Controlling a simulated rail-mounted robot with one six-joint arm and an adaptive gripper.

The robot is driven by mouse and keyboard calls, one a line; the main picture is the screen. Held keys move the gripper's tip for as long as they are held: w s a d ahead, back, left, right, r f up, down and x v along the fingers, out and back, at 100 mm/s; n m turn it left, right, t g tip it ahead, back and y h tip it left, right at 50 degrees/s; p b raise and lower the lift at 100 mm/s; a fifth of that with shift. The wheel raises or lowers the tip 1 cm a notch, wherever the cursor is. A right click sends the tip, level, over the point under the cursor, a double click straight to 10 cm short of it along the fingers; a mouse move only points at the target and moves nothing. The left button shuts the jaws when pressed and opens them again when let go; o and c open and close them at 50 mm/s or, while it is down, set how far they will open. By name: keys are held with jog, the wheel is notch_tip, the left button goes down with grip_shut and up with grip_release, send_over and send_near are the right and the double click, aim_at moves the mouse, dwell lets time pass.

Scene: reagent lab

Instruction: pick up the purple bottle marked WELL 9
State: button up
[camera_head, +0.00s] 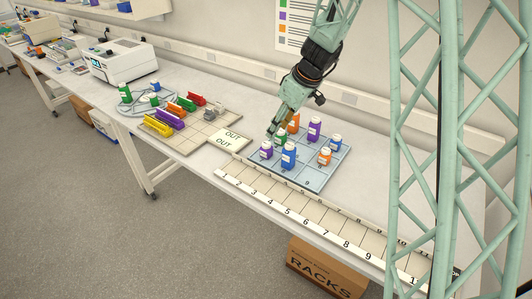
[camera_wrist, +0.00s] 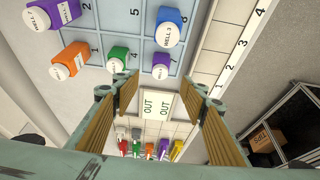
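Two purple bottles with white caps stand on the blue gridded mat (camera_head: 309,180). One purple bottle (camera_head: 266,150) is at the mat's near-left corner; it also shows in the wrist view (camera_wrist: 160,66). The other purple bottle (camera_head: 314,129) is toward the back and shows at the wrist view's upper left (camera_wrist: 74,14). I cannot clearly read WELL 9 on either. My gripper (camera_head: 271,132) hangs above the mat's left edge, near the green bottle (camera_head: 281,140). In the wrist view its fingers (camera_wrist: 158,98) are wide apart with nothing between them.
Orange bottles (camera_head: 325,157) and blue bottles (camera_head: 289,155) stand close by on the mat. Left of it are the OUT cards (camera_head: 224,143) and a board with colored racks (camera_head: 170,120). A numbered strip (camera_head: 310,212) runs along the bench's front edge.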

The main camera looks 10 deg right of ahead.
aim_at(269, 145)
jog(key=shift+f, duration=0.15)
jog(key=shift+b+x, duration=0.3)
jog(key=shift+x, duration=3.85)
jog(key=shift+f, duration=0.2)
jog(key=shift+x, duration=2.35)
jog(key=shift+s, duration=0.1)
jog(key=c, duration=0.9)
